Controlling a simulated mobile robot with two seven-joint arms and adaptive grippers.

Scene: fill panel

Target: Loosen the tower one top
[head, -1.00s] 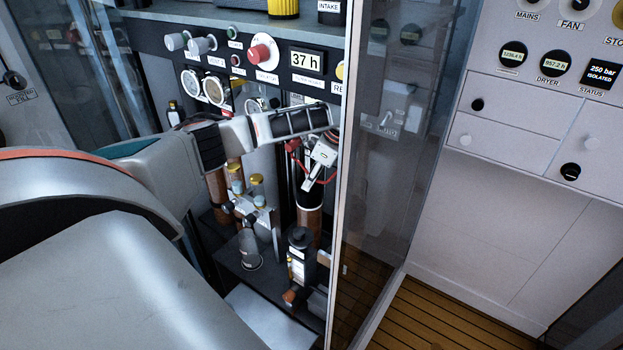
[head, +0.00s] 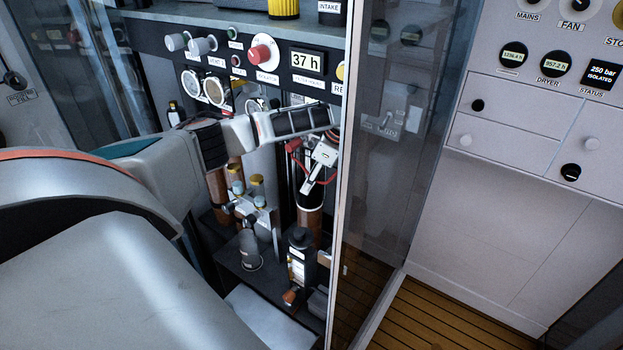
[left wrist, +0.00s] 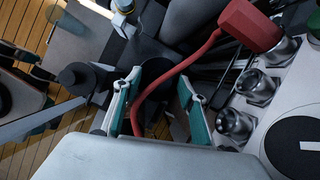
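The towers are brown upright cylinders in the cabinet in the head view. One (head: 309,218) stands below my left gripper (head: 314,174), and another (head: 217,188) stands further left. I cannot read which is tower one, and the top of the nearer tower is hidden behind my gripper. In the left wrist view, the green-padded fingers of my left gripper (left wrist: 156,98) are apart. A dark round top (left wrist: 157,72) shows between and beyond them; I cannot tell whether they touch it. A red hose (left wrist: 178,72) crosses between the fingers. My right gripper is not in view.
A glass door edge (head: 341,200) stands just right of my left gripper. A control panel (head: 265,75) with gauges and knobs is above it. A black bottle-like cylinder (head: 299,260) and a grey cup-shaped part (head: 249,250) stand below. Metal fittings (left wrist: 235,123) lie right in the wrist view.

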